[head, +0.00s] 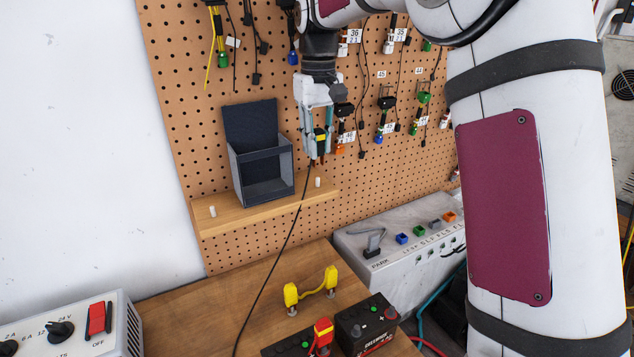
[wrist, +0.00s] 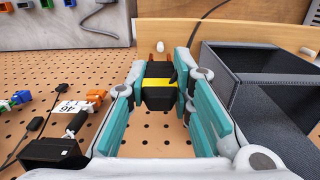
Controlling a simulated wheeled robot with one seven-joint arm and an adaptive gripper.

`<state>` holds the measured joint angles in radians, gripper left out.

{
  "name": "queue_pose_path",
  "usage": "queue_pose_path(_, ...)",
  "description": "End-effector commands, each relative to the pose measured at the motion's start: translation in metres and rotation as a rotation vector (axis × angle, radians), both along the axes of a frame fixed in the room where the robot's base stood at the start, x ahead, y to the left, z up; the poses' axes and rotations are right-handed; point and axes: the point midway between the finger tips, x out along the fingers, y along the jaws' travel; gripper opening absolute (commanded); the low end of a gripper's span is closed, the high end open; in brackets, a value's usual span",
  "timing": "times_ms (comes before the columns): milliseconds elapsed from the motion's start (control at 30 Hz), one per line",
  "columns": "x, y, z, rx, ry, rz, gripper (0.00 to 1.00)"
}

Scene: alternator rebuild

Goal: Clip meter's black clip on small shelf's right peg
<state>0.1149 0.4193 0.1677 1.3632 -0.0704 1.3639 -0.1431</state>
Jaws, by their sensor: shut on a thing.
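My gripper (head: 319,146) is shut on the black clip (head: 320,137), which has a yellow band. In the wrist view the clip (wrist: 158,97) sits between the teal finger pads, its copper-coloured jaws pointing toward the shelf. A thin black lead runs from the clip down past the shelf. The small wooden shelf (head: 262,211) is on the pegboard. Its white right peg (head: 318,182) stands just below the clip, apart from it in the head view; the peg (wrist: 160,46) shows just beyond the jaws in the wrist view. The left peg (head: 212,211) is bare. I cannot make out the meter.
A dark grey open bin (head: 262,165) stands on the shelf, left of my gripper. Leads and connectors (head: 386,103) hang to the right. Below are a yellow-handled part (head: 312,287), a black battery (head: 366,325) and a grey control box (head: 400,240).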

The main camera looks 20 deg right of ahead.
Motion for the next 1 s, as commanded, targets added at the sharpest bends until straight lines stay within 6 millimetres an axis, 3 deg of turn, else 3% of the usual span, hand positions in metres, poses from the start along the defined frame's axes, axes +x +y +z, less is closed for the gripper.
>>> queue_pose_path(200,0.000,0.000,-0.018,0.001,0.002,0.000,0.08)
queue_pose_path(667,0.000,0.000,-0.021,0.001,0.001,0.000,0.08)
queue_pose_path(1000,0.000,0.001,-0.035,0.001,0.001,0.000,0.08)
